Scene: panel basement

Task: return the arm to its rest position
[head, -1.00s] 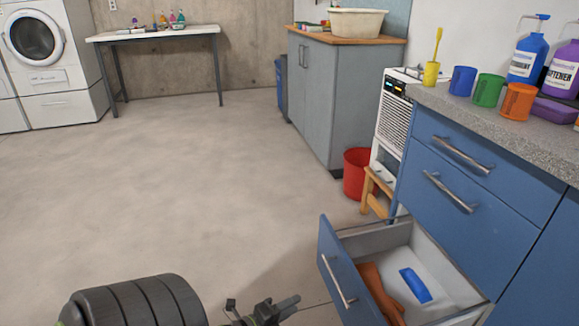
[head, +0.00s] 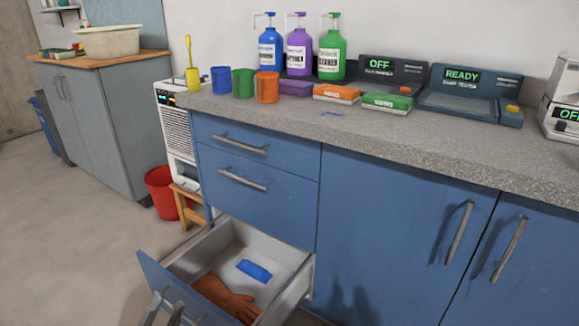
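My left gripper (head: 164,309) shows at the bottom edge of the head view, in front of the pulled-out bottom drawer (head: 293,288). Only the ends of its two grey fingers show, spread apart with nothing seen between them; the rest is cut off by the frame. Whether the fingers touch the drawer front cannot be told. Inside the drawer lie an orange-brown glove (head: 228,297) and a blue item (head: 255,270). My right gripper is not in view.
The grey counter (head: 440,148) holds several cups, pump bottles, sponge packs and two dark devices with displays. A red bucket (head: 162,192) and a wooden stool (head: 186,205) stand left of the blue cabinet. Floor at the left is clear.

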